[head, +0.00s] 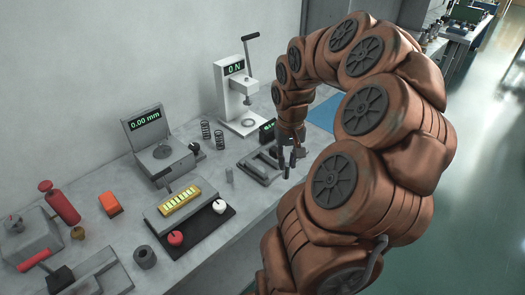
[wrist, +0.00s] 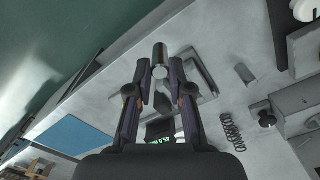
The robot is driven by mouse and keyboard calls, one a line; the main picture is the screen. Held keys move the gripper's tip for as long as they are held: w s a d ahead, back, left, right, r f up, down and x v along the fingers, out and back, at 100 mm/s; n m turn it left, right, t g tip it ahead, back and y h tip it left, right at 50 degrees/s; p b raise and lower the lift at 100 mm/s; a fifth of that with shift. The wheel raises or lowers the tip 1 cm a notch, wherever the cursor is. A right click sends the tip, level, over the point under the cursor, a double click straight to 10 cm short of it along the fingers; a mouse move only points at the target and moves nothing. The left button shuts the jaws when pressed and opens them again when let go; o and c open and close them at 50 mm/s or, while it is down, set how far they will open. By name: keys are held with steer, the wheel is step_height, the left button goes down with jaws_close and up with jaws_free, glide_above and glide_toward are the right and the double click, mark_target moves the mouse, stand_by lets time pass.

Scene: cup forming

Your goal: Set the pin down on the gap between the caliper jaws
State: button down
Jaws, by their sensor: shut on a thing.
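The pin (wrist: 160,54) is a short cylinder with a dark, shiny side and a pale round end, held between the fingertips of my gripper (wrist: 160,76) in the wrist view. In the head view my gripper (head: 289,161) hangs over the right side of the caliper; I cannot make out the pin from the fingers there. The caliper (head: 257,171) is a dark grey frame with jaws and a small green-lit display (head: 267,131). It also shows beyond and below my fingers in the wrist view (wrist: 207,80). My fingers partly hide the gap between its jaws.
Two springs (head: 212,134) and a force gauge press (head: 236,90) stand behind. A 0.00 mm gauge (head: 160,147) and a black tray (head: 194,232) are further left. A blue mat (head: 323,115) lies behind my arm.

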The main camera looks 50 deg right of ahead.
steer(key=shift+w+d+f+p, duration=0.35)
steer(key=shift+w+f+p, duration=0.35)
steer(key=shift+w, duration=1.15)
steer(key=shift+w+d+f+p, duration=0.3)
steer(key=shift+w+f+p, duration=0.4)
steer(key=shift+w, duration=1.15)
steer(key=shift+w+d+f+p, duration=0.45)
steer(key=shift+w+p, duration=0.45)
steer(key=shift+w, duration=0.95)
steer(key=shift+f, duration=0.45)
steer(key=shift+f, duration=0.15)
steer(key=c, duration=1.1)
jaws_free()
steer(key=shift+o, duration=0.2)
step_height(320, 180, up, 12)
steer(key=b, duration=0.3)
steer(key=shift+a+r, duration=0.15)
steer(key=shift+r, duration=0.1)
